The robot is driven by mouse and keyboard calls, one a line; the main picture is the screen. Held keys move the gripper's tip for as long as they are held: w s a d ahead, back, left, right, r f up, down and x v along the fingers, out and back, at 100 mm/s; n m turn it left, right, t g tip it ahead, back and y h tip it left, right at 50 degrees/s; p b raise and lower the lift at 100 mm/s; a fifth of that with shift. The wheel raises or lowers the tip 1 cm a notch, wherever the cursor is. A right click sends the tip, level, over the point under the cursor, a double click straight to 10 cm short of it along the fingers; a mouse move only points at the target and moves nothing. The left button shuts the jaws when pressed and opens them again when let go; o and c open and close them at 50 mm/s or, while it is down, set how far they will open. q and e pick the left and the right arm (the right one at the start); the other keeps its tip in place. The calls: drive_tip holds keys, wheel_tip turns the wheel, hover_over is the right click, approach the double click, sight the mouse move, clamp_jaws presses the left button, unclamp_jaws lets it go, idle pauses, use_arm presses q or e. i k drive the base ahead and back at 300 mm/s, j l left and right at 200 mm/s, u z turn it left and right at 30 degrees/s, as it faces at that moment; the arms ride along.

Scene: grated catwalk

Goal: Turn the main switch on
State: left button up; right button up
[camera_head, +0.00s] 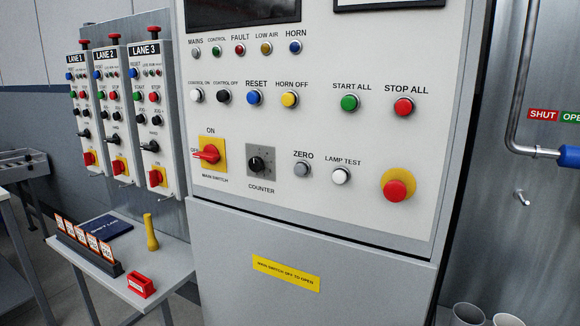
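The main switch (207,154) is a red rotary handle on a yellow square plate, at the lower left of the grey control cabinet's front panel. Its label "MAIN SWITCH" is below it, "ON" is above and "OFF" is at its left. The handle lies about level, with its end towards the "OFF" mark. Nothing covers or touches the switch. Neither of my grippers is in the head view.
Beside the switch are a black counter knob (257,164) and a red emergency button (396,190). Three lane boxes with similar red switches hang at left. A small table (175,262) holds a yellow torch-like object (151,233) and a red block (140,285).

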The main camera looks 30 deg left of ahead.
sight(210, 153)
drive_tip(key=u, duration=1.35)
